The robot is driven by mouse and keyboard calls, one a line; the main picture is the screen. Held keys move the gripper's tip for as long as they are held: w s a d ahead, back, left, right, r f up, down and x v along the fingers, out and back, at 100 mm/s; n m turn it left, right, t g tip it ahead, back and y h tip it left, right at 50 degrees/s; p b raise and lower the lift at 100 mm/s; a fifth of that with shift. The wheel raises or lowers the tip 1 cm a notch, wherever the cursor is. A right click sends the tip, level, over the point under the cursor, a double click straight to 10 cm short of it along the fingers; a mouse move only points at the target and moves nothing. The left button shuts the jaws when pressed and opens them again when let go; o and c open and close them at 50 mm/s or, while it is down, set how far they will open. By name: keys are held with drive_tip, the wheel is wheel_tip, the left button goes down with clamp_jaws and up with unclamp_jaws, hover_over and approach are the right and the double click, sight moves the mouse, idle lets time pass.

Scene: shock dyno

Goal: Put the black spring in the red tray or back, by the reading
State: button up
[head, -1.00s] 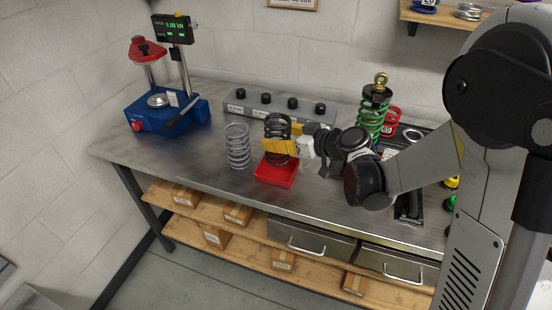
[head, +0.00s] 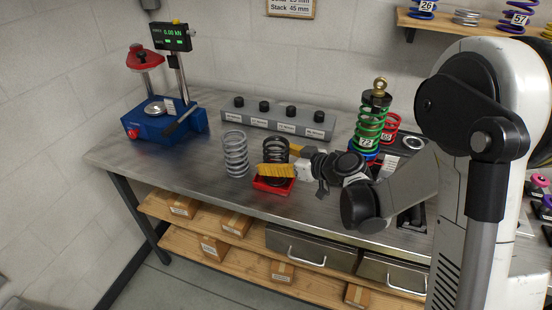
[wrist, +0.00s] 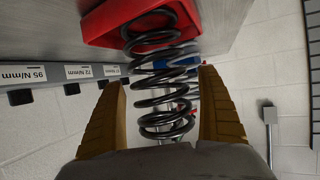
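The black spring (head: 275,149) stands upright in the small red tray (head: 271,187) at the middle of the bench. In the wrist view the spring (wrist: 165,75) has its far end inside the tray (wrist: 100,25). My gripper (head: 275,170) is low over the tray with its yellow fingers on either side of the spring. In the wrist view the fingers (wrist: 162,85) are spread, with a thin gap between them and the coils. The press (head: 165,120) at the left has a display (head: 171,36) that reads 0.00 kN.
A grey spring (head: 236,155) stands close left of the tray. A grey rack (head: 280,117) with labelled slots and black knobs is behind it. A green shock absorber (head: 371,122) stands to the right, near my arm. Bare bench lies between press and grey spring.

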drive_tip(key=shift+r, duration=0.25)
drive_tip(key=s+d+r+m+h+p, duration=0.1)
drive_tip(key=s+d+r+m+h, duration=0.2)
drive_tip(key=s+d, duration=0.3)
drive_tip(key=s+d+r+m+g+h+p, duration=0.1)
drive_tip(key=s+d+r+m+h, duration=0.2)
drive_tip(key=s, duration=0.9)
drive_tip(key=s+d+r+m+g+h+p, duration=0.1)
drive_tip(key=s+d+r+m+h, duration=0.2)
drive_tip(key=s+d, duration=0.6)
drive_tip(key=shift+r+h, duration=0.5)
drive_tip(key=shift+r, duration=0.3)
drive_tip(key=shift+s+d, duration=0.1)
drive_tip(key=shift+d, duration=0.1)
